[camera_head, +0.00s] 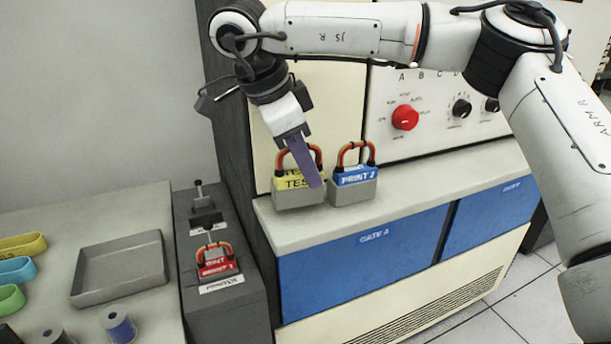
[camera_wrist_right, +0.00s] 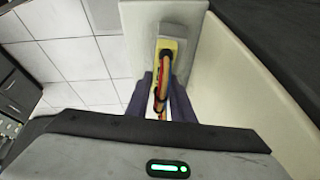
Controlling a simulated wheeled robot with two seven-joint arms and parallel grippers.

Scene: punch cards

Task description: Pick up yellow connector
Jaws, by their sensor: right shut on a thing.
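The yellow connector (camera_head: 287,183) is a grey block with a yellow label reading TEST and an orange-red cable loop on top. It stands upright on the ledge of the cabinet. My right gripper (camera_head: 312,180) reaches down over it, its purple fingers shut on the cable loop. In the right wrist view the yellow connector (camera_wrist_right: 165,45) lies straight ahead, with its loop between the fingers (camera_wrist_right: 160,95). The fingers hide part of the label in the head view. My left gripper is not in view.
A blue PRINT 2 connector (camera_head: 353,188) stands close to the right on the ledge (camera_head: 300,237). A red PRINT 1 connector (camera_head: 218,268) sits on the dark grey unit at left. A panel with a red knob (camera_head: 405,117) rises behind. A grey tray (camera_head: 118,290) lies on the left table.

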